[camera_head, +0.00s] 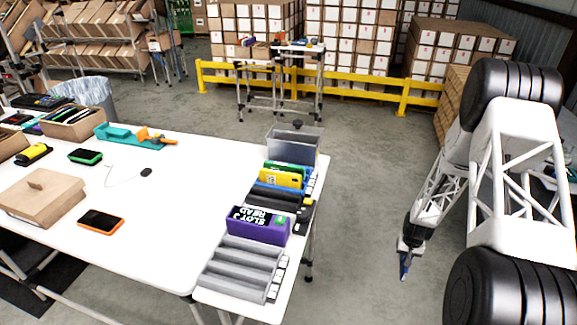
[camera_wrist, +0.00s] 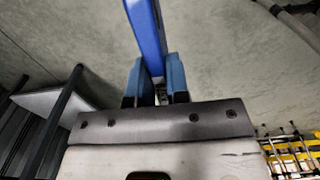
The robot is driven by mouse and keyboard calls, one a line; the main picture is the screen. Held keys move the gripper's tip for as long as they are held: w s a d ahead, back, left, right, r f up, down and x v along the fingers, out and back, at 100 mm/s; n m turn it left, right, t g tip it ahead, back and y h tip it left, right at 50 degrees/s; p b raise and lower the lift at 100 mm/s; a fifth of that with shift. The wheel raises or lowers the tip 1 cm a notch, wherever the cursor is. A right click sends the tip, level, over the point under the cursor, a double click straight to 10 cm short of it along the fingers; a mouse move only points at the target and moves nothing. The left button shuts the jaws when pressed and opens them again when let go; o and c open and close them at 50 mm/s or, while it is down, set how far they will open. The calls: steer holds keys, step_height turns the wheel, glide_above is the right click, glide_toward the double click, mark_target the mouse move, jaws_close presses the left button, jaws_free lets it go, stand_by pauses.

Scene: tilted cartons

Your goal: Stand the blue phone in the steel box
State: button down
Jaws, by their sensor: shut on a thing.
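My gripper (camera_head: 405,246) hangs over the floor, to the right of the white table and apart from it. It is shut on the blue phone (camera_head: 405,266), which points downward below the fingers. In the wrist view the blue phone (camera_wrist: 146,35) shows edge-on between the two blue fingertips of my gripper (camera_wrist: 155,80) and extends beyond them. A grey open box (camera_head: 291,148), which looks like the steel box, stands at the far right end of the table. Its inside floor is hidden.
In front of the grey box stand yellow (camera_head: 279,179) and dark items, a purple box (camera_head: 257,226) and a grey slotted rack (camera_head: 241,268). An orange-edged phone (camera_head: 101,221), a green-edged device (camera_head: 85,156) and a cardboard box (camera_head: 42,198) lie leftward.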

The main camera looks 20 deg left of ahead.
steer(key=w+a+r+n, duration=0.2)
steer(key=w+a+r, duration=0.3)
steer(key=r, duration=0.4)
steer(key=w+a+r+n, duration=0.3)
steer(key=w+a+r, duration=0.15)
steer(key=r, duration=0.45)
steer(key=w+a+r+n, duration=0.1)
steer(key=a+r+n, duration=0.2)
steer(key=a+r, duration=0.7)
steer(key=a+r+n, duration=0.2)
steer(key=a+r, duration=0.5)
steer(key=r, duration=0.7)
steer(key=s+a+r+n, duration=0.35)
steer(key=a+r, duration=0.35)
steer(key=a, duration=0.4)
steer(key=s+a+f+n, duration=0.1)
steer(key=a+f+n, duration=0.1)
steer(key=a, duration=0.4)
steer(key=s+a+f+n, duration=0.2)
steer(key=a, duration=0.4)
steer(key=shift+s+f, duration=0.15)
steer(key=shift+n, duration=0.25)
steer(key=shift+f, duration=0.15)
steer(key=shift+f, duration=2.35)
